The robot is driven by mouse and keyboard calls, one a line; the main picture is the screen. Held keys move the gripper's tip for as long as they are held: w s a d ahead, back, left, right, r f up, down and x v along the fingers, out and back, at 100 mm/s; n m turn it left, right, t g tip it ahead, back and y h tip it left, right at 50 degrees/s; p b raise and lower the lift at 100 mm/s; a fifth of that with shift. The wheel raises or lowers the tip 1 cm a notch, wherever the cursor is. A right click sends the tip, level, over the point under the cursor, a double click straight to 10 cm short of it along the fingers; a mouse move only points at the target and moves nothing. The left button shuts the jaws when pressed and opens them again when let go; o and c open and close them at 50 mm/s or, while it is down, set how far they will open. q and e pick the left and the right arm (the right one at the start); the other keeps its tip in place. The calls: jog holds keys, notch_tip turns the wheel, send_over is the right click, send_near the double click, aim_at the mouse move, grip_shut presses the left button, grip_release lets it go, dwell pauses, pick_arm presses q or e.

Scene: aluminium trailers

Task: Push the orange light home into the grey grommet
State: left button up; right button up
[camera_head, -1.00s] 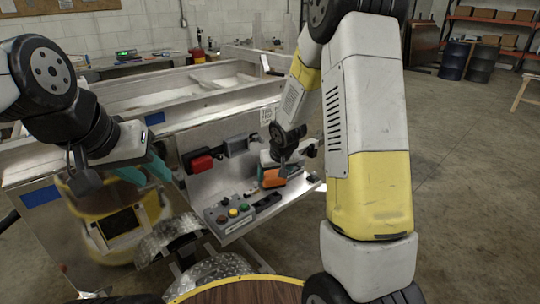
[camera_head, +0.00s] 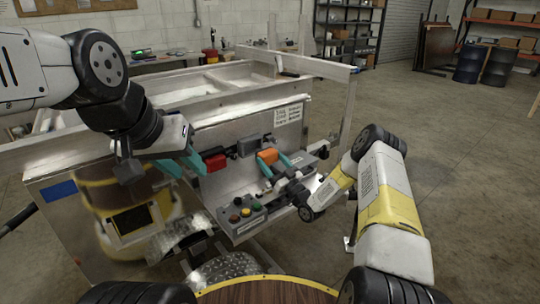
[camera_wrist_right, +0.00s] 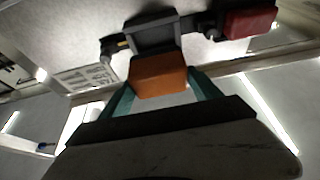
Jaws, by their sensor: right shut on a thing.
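The orange light (camera_head: 267,156) is held between the teal fingers of my right gripper (camera_head: 271,161), up at the metal panel. In the right wrist view the orange light (camera_wrist_right: 158,77) fills the gap between the fingers. The grey grommet (camera_wrist_right: 150,35) is directly behind it there, and in the head view the grommet (camera_head: 249,146) is up and left of the light. The two overlap in the wrist view; I cannot tell whether they touch or the light is partly in. My left gripper (camera_head: 181,165) is open and empty, left of the red light.
A red light (camera_head: 215,162) is mounted on the panel, left of the grommet. Below it is a button box (camera_head: 240,214) with coloured buttons on a ledge. A printed sheet (camera_head: 288,114) is on the panel at upper right. The floor to the right is clear.

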aim_at(268, 164)
jog(key=shift+s+f, duration=0.1)
jog(key=shift+s, duration=0.05)
jog(key=shift+w+a, duration=0.55)
jog(key=shift+w, duration=0.25)
jog(key=shift+w+a, duration=0.55)
jog(key=shift+w, duration=0.25)
jog(key=shift+w+a, duration=0.55)
jog(key=shift+w, duration=0.25)
jog(key=shift+w+a, duration=0.55)
jog(key=shift+w, duration=0.15)
jog(key=shift+w+a, duration=0.5)
jog(key=shift+w, duration=0.2)
jog(key=o, duration=1.6)
jog(key=v, duration=0.8)
